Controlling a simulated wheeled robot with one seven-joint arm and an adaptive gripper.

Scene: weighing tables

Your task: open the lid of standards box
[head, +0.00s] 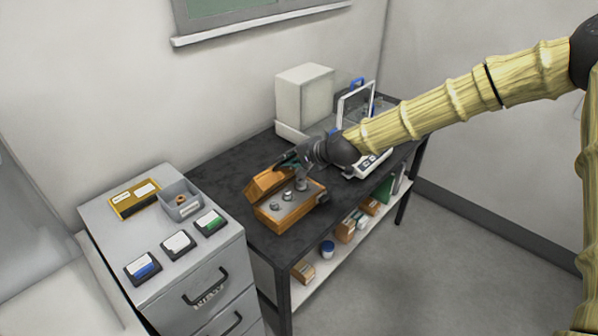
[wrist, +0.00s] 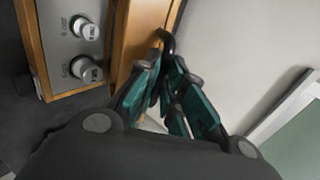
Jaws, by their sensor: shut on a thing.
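The standards box (head: 289,214) is a wooden box on the dark table, with metal weights standing in its grey panel. Its wooden lid (head: 268,181) is raised and tilted back along the box's far left side. In the wrist view the box's panel with two knobbed weights (wrist: 86,68) is at upper left, and the lid (wrist: 143,32) stands beside it. My gripper (head: 287,161) is at the lid's upper edge. In the wrist view its green-padded fingers (wrist: 168,85) are closed together around a dark curved handle (wrist: 166,40) at the lid. The fingers partly hide the handle.
A white balance (head: 367,163) with a glass shield stands right of the box, partly behind my arm. A beige case (head: 304,96) stands behind. A grey drawer cabinet (head: 195,262) at left carries a tray (head: 182,208) and several small cases. The dark table (head: 228,181) is clear left of the box.

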